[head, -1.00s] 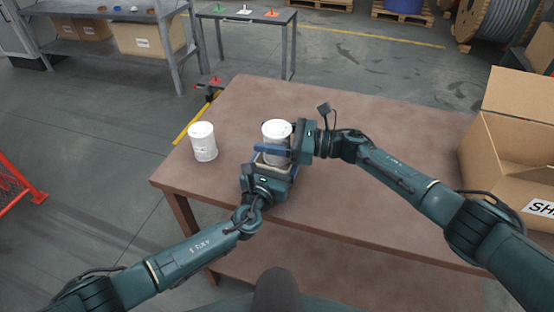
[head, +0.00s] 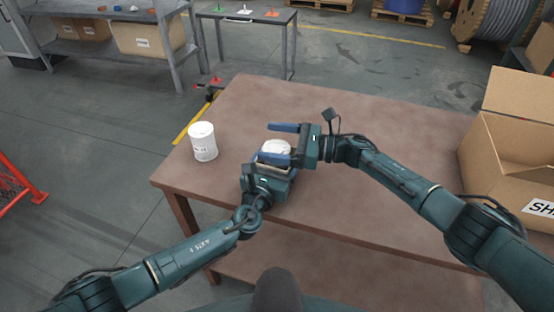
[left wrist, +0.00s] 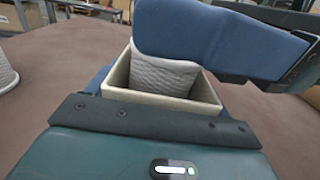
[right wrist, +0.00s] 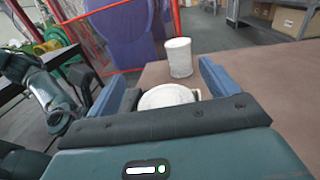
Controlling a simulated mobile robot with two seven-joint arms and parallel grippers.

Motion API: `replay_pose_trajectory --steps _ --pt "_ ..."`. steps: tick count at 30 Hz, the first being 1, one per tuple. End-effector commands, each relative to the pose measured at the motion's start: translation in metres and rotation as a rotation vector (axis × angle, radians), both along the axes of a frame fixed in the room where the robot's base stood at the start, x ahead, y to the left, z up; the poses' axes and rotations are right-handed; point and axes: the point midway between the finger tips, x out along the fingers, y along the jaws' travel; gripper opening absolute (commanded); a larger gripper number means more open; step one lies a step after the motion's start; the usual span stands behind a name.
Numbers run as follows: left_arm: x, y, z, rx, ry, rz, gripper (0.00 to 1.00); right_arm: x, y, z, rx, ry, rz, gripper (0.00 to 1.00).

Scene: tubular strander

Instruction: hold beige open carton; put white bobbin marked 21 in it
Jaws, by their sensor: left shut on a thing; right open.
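My left gripper (head: 270,174) is shut on the beige open carton (left wrist: 118,82) and holds it over the table. A white bobbin (head: 276,149) stands inside the carton; its grey-white wound side (left wrist: 160,76) shows above the rim in the left wrist view. My right gripper (head: 287,143) is open, with one blue finger on either side of the bobbin's top. In the right wrist view the round white top (right wrist: 168,97) lies between the spread fingers. The number on this bobbin is not readable. A second white bobbin (head: 203,142) stands upright on the table to the left, its mark too small to read.
The brown table (head: 350,200) is clear in the middle and at the back. A large open cardboard box (head: 500,150) stands at the right. A shelf unit (head: 100,50) and a small grey table (head: 245,14) are beyond the table.

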Motion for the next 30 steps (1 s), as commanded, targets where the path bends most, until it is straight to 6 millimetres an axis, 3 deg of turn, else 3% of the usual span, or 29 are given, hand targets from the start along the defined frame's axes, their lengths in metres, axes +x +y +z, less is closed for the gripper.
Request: replay_pose_trajectory --steps 13,18,25,26,30 --pt "0.0 0.0 0.0 0.0 0.0 0.001 0.58 -0.017 -0.088 0.001 0.0 -0.001 -0.002 0.86" --pt "0.0 0.0 0.0 0.0 0.0 0.001 0.58 -0.02 -0.104 0.001 0.002 -0.002 0.001 0.86" --pt "0.0 0.0 0.0 0.0 0.0 0.001 0.58 -0.021 -0.107 0.002 0.003 -0.003 0.002 0.86" --pt "0.0 0.0 0.0 0.0 0.0 0.001 0.81 -0.021 -0.107 0.002 0.003 -0.003 0.002 0.86" --pt "0.0 0.0 0.0 0.0 0.0 0.001 0.93 -0.021 -0.107 0.002 0.003 -0.003 0.002 0.86"
